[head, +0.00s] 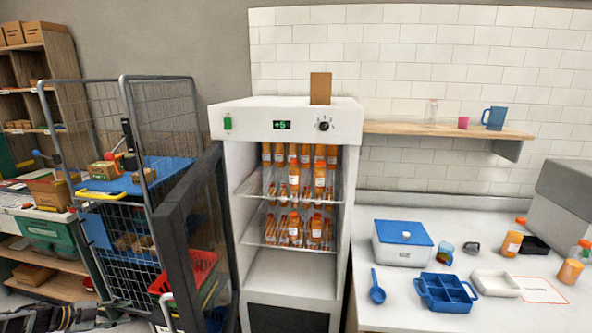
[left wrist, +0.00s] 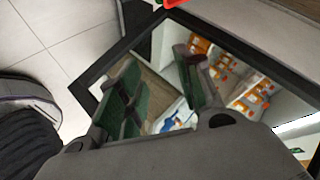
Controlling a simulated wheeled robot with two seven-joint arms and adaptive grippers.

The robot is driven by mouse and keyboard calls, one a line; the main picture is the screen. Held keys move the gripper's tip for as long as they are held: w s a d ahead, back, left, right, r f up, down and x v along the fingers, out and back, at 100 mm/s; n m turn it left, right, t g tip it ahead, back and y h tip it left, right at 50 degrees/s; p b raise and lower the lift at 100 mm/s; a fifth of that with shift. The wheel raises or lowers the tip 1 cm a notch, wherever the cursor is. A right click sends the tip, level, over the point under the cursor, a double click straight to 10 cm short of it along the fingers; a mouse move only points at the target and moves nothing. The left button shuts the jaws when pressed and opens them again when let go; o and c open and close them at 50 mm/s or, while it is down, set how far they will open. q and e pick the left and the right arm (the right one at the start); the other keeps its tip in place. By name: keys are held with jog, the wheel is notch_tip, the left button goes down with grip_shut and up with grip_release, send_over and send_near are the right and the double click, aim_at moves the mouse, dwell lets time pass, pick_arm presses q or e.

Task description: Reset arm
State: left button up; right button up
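My left gripper (left wrist: 162,85) is open, its two green-padded fingers apart with nothing between them. In the left wrist view it is in front of the dark-framed glass door (left wrist: 92,75); I cannot tell whether it touches. Orange bottles show in that glass. In the head view a dark shape at the bottom left edge is too cut off to read as the gripper. The white fridge (head: 342,250) stands in the middle with its door (head: 176,240) swung open to the left. Orange bottles (head: 294,180) stand on its upper shelves. My right gripper is in neither view.
A wire cart (head: 95,130) with a blue lid (head: 130,178) stands left of the door. A red basket (head: 200,265) shows near the door. On the right, the counter (head: 385,315) holds a blue-lidded box (head: 403,250), a blue divided tray (head: 430,306) and several bottles.

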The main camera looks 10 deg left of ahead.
pick_arm(q)
jog(key=s+a+f+n+g+y, duration=0.1)
jog(key=s+a+f+n+y, duration=0.1)
jog(key=s+a+f+y, duration=0.45)
jog(key=s+a+f+n+g+y, duration=0.1)
jog(key=s+a+f+y, duration=0.2)
jog(key=a, duration=0.7)
jog(key=s+d+f+n+g+y, duration=0.1)
jog(key=s+d+f+n+g, duration=0.15)
jog(key=s+f, duration=0.65)
jog(key=s+d+f+n+g+y, duration=0.15)
jog(key=s+d+f, duration=0.25)
jog(key=s+f, duration=0.5)
jog(key=s+d+f+n+g+h, duration=0.15)
jog(key=s+d+f, duration=0.35)
jog(key=d+f, duration=0.55)
jog(key=s+d+f+n+g+h, duration=0.15)
jog(key=s+d+f, duration=0.25)
jog(key=d+f, duration=0.7)
jog(key=s+d+f+n+h, duration=0.1)
jog(key=d+h, duration=0.3)
jog(key=d, duration=2.9)
jog(key=shift+s+f+n, duration=0.4)
jog(key=shift+f+n, duration=0.1)
jog(key=shift+n, duration=0.2)
